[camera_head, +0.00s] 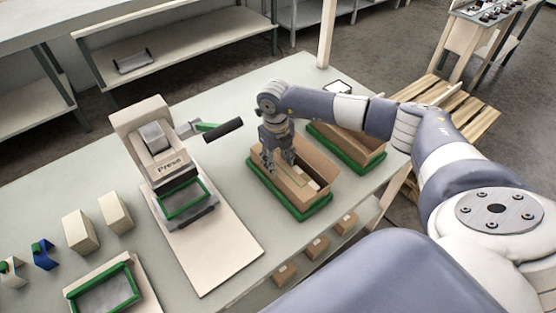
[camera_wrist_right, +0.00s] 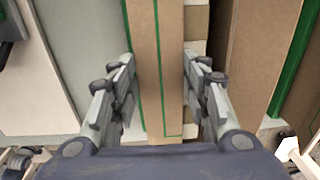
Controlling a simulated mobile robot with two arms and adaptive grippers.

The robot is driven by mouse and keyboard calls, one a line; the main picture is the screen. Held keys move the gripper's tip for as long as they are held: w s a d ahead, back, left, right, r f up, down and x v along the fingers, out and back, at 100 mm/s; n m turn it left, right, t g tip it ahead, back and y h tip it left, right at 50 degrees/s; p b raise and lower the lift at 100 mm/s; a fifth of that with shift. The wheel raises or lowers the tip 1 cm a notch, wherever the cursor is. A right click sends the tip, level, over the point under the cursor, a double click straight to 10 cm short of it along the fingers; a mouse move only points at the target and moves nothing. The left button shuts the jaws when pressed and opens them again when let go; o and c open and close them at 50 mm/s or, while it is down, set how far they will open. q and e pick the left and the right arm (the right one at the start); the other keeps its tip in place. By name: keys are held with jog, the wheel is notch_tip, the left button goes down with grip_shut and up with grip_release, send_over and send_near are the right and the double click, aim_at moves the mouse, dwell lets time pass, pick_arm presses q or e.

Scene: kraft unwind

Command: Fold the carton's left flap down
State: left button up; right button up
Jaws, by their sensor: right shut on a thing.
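The brown carton (camera_head: 316,170) stands open on the table in a green-edged holder (camera_head: 300,216), with pale blocks (camera_head: 313,186) inside. My right gripper (camera_head: 279,166) reaches down at the carton's left side. In the right wrist view its two fingers (camera_wrist_right: 158,90) are on either side of a brown cardboard panel with a thin green line, which looks like the left flap (camera_wrist_right: 157,50). The gripper is shut on it. The gripper partly hides the flap in the head view, so its exact angle is hard to tell. My left gripper is not in view.
A second carton (camera_head: 362,143) in a green holder stands close on the right. A press (camera_head: 158,150) on a pale board, with a dark-ended lever (camera_head: 222,129), stands on the left. Small boxes (camera_head: 317,247) sit below the table edge.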

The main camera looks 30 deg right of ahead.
aim_at(279, 165)
jog(key=shift+d+f+y+b, duration=0.1)
jog(key=shift+f+y+b, duration=0.1)
jog(key=shift+y+b, duration=0.3)
jog(key=shift+r, duration=0.15)
jog(key=o, duration=1.1)
jog(key=shift+c, duration=0.2)
jog(key=shift+r, duration=0.1)
notch_tip(279, 165, up, 12)
jog(key=shift+d+f, duration=0.1)
jog(key=shift+f, duration=0.1)
